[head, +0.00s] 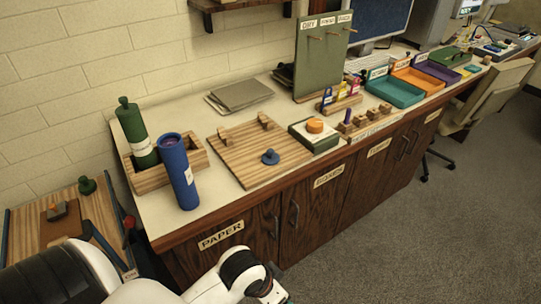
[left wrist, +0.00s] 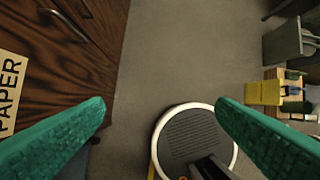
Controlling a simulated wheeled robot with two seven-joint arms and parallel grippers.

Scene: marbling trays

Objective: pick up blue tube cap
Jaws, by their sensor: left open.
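The blue tube cap (head: 270,157) is a small round knob lying on a wooden board (head: 232,170) on the counter, apart from the tube. The blue tube (head: 178,172) stands upright with its top uncapped, in front of a wooden rack (head: 151,180). My left gripper (head: 273,296) is low at the bottom edge of the head view, in front of the cabinets, below and well away from the cap. In the left wrist view its green fingers (left wrist: 161,104) are spread with nothing between them. The cap is not in that view. My right gripper is not in view.
A green capped tube (head: 137,135) stands in the rack. A green box with an orange knob (head: 315,133) sits right of the board. The counter's front edge and PAPER cabinet (head: 221,235) lie between my gripper and the countertop. Coloured trays (head: 394,90) stand farther right.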

